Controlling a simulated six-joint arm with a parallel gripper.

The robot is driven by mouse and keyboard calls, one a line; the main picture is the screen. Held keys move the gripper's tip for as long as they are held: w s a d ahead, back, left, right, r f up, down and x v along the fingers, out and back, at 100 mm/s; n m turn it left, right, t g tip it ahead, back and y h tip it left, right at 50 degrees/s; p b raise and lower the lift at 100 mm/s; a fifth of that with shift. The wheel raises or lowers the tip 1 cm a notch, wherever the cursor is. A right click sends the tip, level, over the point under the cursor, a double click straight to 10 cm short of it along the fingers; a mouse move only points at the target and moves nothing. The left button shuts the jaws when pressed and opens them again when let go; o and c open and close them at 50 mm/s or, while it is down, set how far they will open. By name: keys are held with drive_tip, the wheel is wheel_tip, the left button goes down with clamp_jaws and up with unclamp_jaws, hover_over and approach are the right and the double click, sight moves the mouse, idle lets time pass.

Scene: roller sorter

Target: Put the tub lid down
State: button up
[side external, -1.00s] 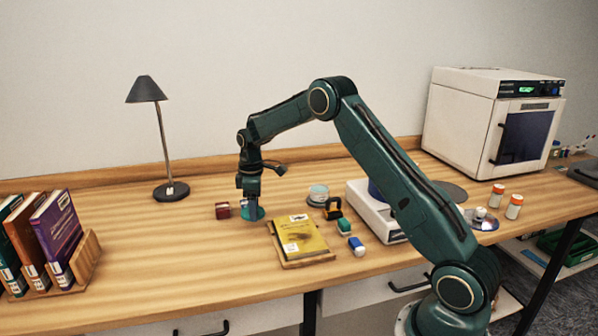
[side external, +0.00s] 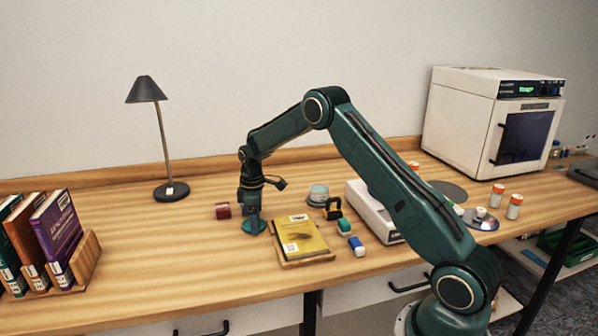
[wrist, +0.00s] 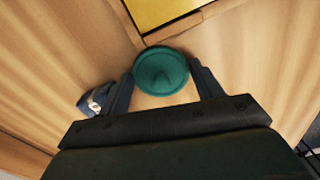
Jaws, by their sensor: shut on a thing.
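A yellow book on a wooden board (side external: 300,238) lies close to the right. A small dark-blue and white object (wrist: 95,100) is near the left finger. A round pale tin (side external: 318,194) stands behind. Wood in front is clear.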

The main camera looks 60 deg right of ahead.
drive_tip(key=o, duration=1)
drive_tip(key=shift+c, duration=0.2)
wheel_tip(320, 180, up, 12)
drive_tip(key=shift+r, duration=0.15)
idle(0.4)
